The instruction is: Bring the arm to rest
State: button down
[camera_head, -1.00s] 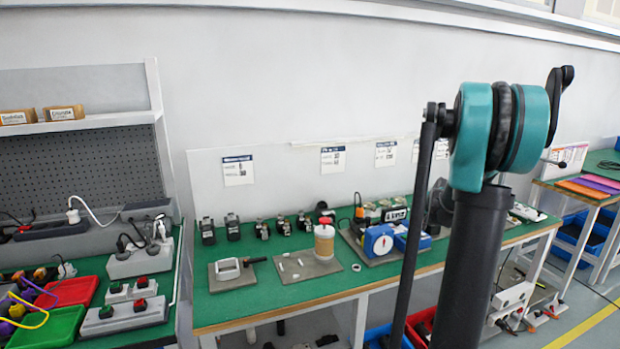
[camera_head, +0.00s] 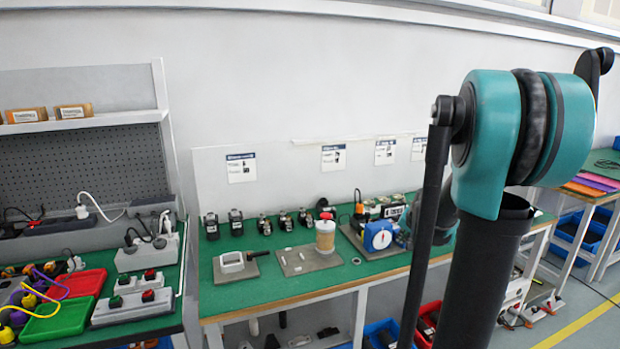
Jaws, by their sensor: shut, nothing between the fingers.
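My arm stands at the right of the head view, with a large teal and black joint (camera_head: 530,135) at the top of a thick black link (camera_head: 465,280). A thin black rod runs down its left side, and another dark link rises behind the joint at the upper right. A dark and teal part of my arm shows partly between the rod and the thick link. My gripper cannot be made out in this view. No held object is seen.
A green-topped workbench (camera_head: 300,284) runs along the wall with a blue dial device (camera_head: 378,236), a white jar (camera_head: 325,236) and small devices. At left, a second bench holds a red tray (camera_head: 78,284), a green tray (camera_head: 57,322) and power strips. Blue bins stand under the benches.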

jog(key=s+a+f+n+g, duration=0.1)
jog(key=s+a+f+n, duration=0.1)
jog(key=s, duration=0.7)
jog(key=s+a+f+n+g, duration=0.1)
jog(key=s+a+f, duration=0.3)
jog(key=s, duration=0.5)
jog(key=s+a+f+n+g, duration=0.1)
jog(key=s+a+f+n, duration=0.2)
jog(key=s, duration=0.6)
jog(key=shift+s+a+f+n, duration=0.3)
jog(key=shift+a+n, duration=0.1)
jog(key=shift+a, duration=0.7)
